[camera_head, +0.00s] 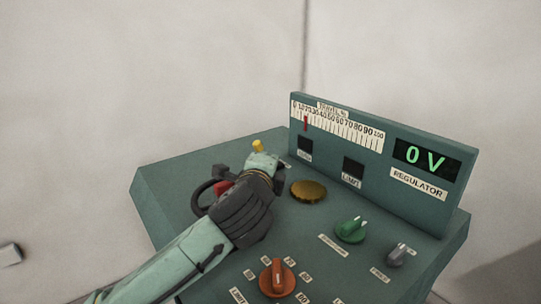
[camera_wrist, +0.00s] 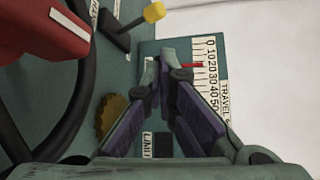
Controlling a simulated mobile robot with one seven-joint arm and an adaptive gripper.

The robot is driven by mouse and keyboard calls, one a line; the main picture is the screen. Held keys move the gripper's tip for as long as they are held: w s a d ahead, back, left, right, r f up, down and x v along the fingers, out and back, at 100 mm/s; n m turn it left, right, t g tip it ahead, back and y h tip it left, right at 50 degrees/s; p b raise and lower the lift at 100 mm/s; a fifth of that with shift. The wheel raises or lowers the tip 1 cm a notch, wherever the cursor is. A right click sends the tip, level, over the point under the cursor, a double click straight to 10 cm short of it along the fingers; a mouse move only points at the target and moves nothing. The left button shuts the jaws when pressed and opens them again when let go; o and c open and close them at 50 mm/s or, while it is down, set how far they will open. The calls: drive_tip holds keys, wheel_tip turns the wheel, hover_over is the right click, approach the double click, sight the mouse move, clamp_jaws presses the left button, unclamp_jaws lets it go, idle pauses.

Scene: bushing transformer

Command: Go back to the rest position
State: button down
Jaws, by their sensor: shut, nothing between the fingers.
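My gripper (camera_head: 262,163) is over the left part of the green control console (camera_head: 165,180), and its fingers (camera_wrist: 165,68) are shut and empty in the wrist view. A yellow-tipped lever (camera_head: 257,146) shows just beyond the gripper in the head view; it also shows at the top of the wrist view (camera_wrist: 153,12). A black handwheel (camera_head: 203,196) with a red part (camera_head: 222,187) is partly hidden behind my wrist. A brass knob (camera_head: 308,191) is right of the gripper. I cannot tell whether the fingers touch anything.
The upright panel (camera_head: 380,160) at the back carries a travel scale with a red pointer near its low end and a display (camera_head: 427,157) reading 0 V. Green (camera_head: 350,229), grey (camera_head: 396,255) and orange (camera_head: 279,279) knobs stand in front. The space above the console is clear.

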drive_tip(key=shift+s+a+r, duration=0.1)
drive_tip(key=shift+s, duration=0.4)
